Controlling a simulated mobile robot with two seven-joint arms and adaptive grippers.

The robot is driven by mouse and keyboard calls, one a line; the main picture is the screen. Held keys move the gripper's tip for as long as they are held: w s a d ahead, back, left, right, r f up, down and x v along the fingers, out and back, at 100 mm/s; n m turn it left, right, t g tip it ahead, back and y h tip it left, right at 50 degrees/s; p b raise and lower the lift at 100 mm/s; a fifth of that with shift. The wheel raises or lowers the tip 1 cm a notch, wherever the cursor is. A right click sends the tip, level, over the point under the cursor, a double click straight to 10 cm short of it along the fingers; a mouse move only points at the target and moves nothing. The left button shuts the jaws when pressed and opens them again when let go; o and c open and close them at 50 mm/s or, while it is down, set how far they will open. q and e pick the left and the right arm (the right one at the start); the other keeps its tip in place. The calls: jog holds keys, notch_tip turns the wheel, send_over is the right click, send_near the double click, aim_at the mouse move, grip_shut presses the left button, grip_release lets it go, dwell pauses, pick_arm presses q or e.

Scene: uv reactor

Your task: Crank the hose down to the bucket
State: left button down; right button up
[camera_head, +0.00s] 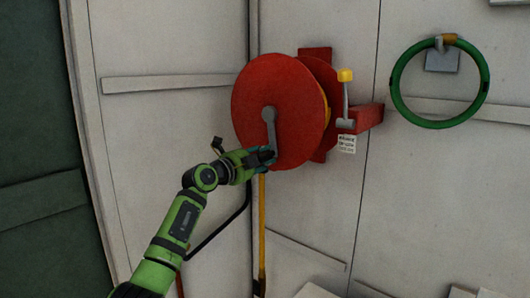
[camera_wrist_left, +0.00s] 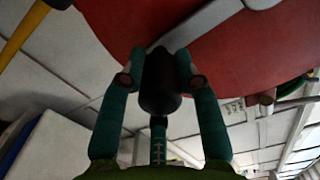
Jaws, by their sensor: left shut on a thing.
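A red hose reel (camera_head: 275,95) is mounted on the pale wall, with a grey crank arm (camera_head: 269,125) on its front disc pointing down. My left gripper (camera_head: 266,156) is at the lower end of the crank. In the left wrist view, my left gripper (camera_wrist_left: 160,80) is shut on the dark crank handle (camera_wrist_left: 160,98), with a finger on each side of it. The yellow hose (camera_head: 262,230) hangs straight down below the reel. Its lower end and the bucket cannot be made out. My right gripper is not in view.
A yellow-knobbed lever (camera_head: 345,90) stands on a red bracket right of the reel, with a small sign (camera_head: 347,144) below. A green ring (camera_head: 392,85) hangs at the upper right. A dark green panel (camera_head: 40,150) is at the left.

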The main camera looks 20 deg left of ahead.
pick_arm(q)
jog(key=shift+s+d, duration=0.1)
jog(key=shift+d, duration=0.25)
jog(key=c, duration=0.9)
grip_release()
jog(key=shift+w+d, duration=0.1)
jog(key=shift+w, duration=0.1)
jog(key=shift+s+a+n, duration=0.3)
jog(key=shift+s, duration=0.15)
jog(key=v, duration=1.1)
jog(key=shift+d, duration=0.15)
